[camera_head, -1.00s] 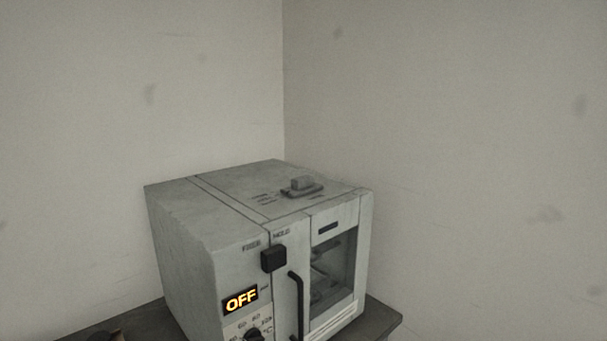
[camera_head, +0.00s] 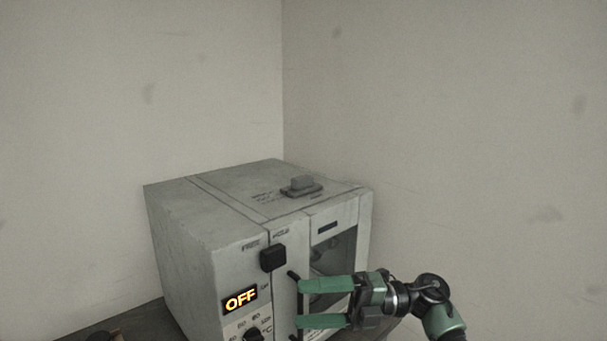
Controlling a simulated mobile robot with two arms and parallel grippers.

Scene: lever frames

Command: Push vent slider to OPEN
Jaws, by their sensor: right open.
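The vent slider (camera_head: 302,184) is a small grey knob on a flat plate on top of the grey oven-like box (camera_head: 185,255). Small markings lie on the top beside it, too small to read. My right gripper (camera_head: 300,303) has green fingers spread apart and empty. It is in front of the box's door, below the slider and apart from it. Its upper finger overlaps the black door handle (camera_head: 293,277) in the picture; I cannot tell whether they touch. My left gripper is not in view.
The box front has a black square knob (camera_head: 273,258), a lit OFF display (camera_head: 240,299) and a dial (camera_head: 253,334). The box stands on a dark table (camera_head: 140,322) in a wall corner. The air above the box is clear.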

